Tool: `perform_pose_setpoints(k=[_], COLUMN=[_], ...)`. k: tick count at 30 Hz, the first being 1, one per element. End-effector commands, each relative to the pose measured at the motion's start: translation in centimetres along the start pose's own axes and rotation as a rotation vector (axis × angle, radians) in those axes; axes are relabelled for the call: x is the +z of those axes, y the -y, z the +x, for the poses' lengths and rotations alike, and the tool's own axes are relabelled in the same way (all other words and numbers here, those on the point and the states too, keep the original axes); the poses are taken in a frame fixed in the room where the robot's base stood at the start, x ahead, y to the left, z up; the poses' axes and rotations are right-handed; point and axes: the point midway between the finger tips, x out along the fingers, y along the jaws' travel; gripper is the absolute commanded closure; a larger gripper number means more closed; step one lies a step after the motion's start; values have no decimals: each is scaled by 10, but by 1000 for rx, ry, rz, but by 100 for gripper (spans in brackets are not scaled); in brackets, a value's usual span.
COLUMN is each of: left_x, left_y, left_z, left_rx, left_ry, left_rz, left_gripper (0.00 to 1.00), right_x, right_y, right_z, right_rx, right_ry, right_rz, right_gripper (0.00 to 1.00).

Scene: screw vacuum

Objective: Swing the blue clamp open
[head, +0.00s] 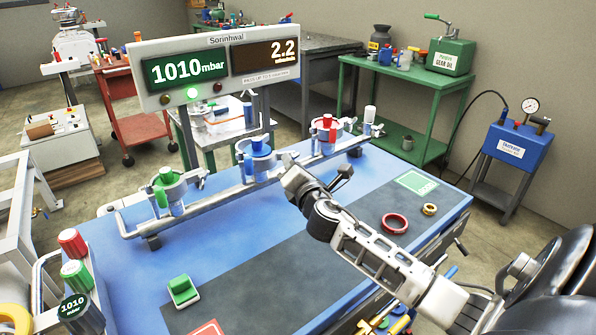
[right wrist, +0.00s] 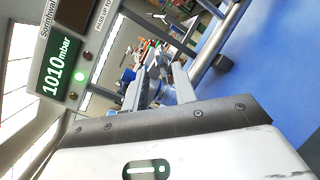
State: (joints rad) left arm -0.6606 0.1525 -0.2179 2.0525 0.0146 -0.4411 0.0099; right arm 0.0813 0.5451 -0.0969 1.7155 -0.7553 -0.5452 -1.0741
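The blue clamp (head: 257,165) is a metal ring clamp with a blue top, in the middle of the pipe rail on the table between the green clamp (head: 168,190) and the red clamp (head: 327,135). My right gripper (head: 286,163) reaches in from the right, just right of the blue clamp. In the right wrist view, its two fingers (right wrist: 158,85) stand apart, with greyish-blue metal parts (right wrist: 166,96) between or behind them. I cannot tell whether they touch the clamp. My left gripper is not in view.
A display panel (head: 215,70) reading 1010 mbar and 2.2 stands behind the rail. A green block (head: 183,290), a red ring (head: 394,224) and a small brass ring (head: 430,209) lie on the table. Red, green and dark knobs (head: 76,272) are at the left edge. The table's middle is clear.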

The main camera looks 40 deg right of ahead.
Motion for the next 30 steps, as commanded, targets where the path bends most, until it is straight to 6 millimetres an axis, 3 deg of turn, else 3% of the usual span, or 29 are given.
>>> perform_pose_setpoints(k=[5,15,21,30], left_x=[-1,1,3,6], left_y=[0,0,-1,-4], left_z=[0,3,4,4], left_rx=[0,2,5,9], left_ry=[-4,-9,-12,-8], left_rz=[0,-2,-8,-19], left_gripper=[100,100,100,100], right_x=[-1,-2,-2,-1], right_y=[1,2,1,0], right_z=[-19,-100,-138,-159], right_rx=[-1,-1,-1,1], right_ry=[-2,-5,-4,-2], right_rz=[-1,0,2,0], right_gripper=[73,73,73,73])
